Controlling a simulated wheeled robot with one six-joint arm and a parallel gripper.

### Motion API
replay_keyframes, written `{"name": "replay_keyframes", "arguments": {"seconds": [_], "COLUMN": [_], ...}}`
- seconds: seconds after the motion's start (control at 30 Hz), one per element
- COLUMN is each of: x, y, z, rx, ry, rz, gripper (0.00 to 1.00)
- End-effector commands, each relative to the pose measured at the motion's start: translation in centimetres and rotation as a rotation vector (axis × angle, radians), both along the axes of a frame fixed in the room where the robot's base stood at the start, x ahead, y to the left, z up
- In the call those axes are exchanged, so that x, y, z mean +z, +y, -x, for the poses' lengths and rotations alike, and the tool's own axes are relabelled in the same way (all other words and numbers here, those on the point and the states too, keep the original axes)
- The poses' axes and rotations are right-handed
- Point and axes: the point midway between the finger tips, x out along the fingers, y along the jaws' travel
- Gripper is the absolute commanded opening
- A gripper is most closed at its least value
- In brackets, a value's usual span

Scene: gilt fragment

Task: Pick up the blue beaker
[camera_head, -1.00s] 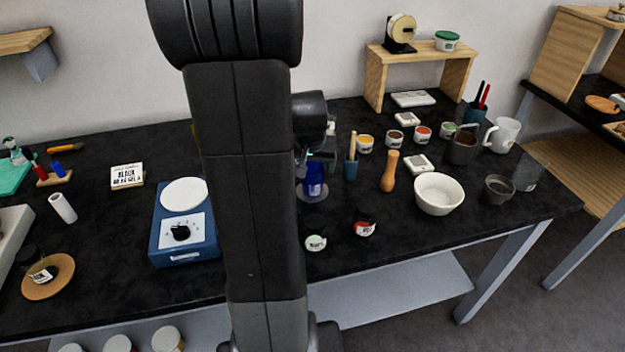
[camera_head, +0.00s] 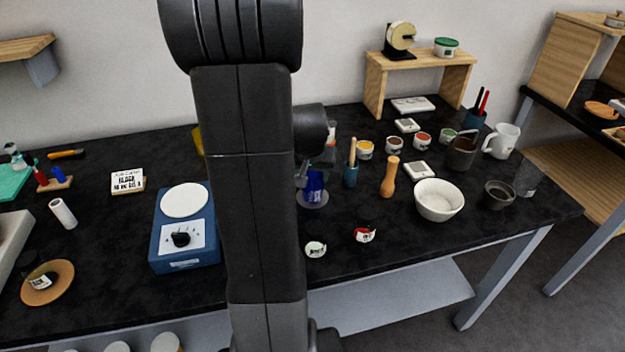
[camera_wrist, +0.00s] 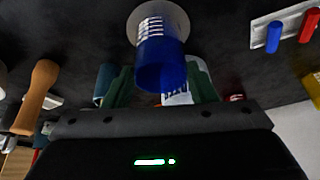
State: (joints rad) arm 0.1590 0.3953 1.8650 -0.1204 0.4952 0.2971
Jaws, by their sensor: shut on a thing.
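The blue beaker (camera_head: 315,187) stands on a round grey disc (camera_head: 312,203) near the middle of the bench, just right of my arm. In the wrist view the beaker (camera_wrist: 160,62), with white markings, sits between the two green fingers of my gripper (camera_wrist: 160,82), its open rim towards the camera. My gripper is shut on it. The disc (camera_wrist: 178,12) shows behind its far end; I cannot tell whether the beaker still touches it. In the head view my arm hides most of the gripper.
A teal pot (camera_head: 350,172) with a wooden tool stands close right of the beaker. A wooden pestle (camera_head: 390,177) and white bowl (camera_head: 439,200) are farther right. Two small jars, one white-lidded (camera_head: 316,249) and one red (camera_head: 365,233), stand in front.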

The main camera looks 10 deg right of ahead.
Motion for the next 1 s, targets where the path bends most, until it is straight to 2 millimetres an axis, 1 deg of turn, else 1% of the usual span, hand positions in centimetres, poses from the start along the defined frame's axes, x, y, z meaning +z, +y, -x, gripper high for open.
{"name": "replay_keyframes", "arguments": {"seconds": [0.27, 0.63, 0.87, 1.0], "x": [0.7, 3.7, 3.4, 3.3], "y": [0.0, 0.0, 2.7, 4.7], "z": [-0.1, -0.1, 0.0, 0.1], "rx": [-0.001, 0.000, 0.005, 0.005], "ry": [-0.001, -0.003, -0.001, 0.000], "rz": [0.000, 0.001, 0.000, 0.001], "gripper": [0.16, 0.16, 0.16, 0.16]}}
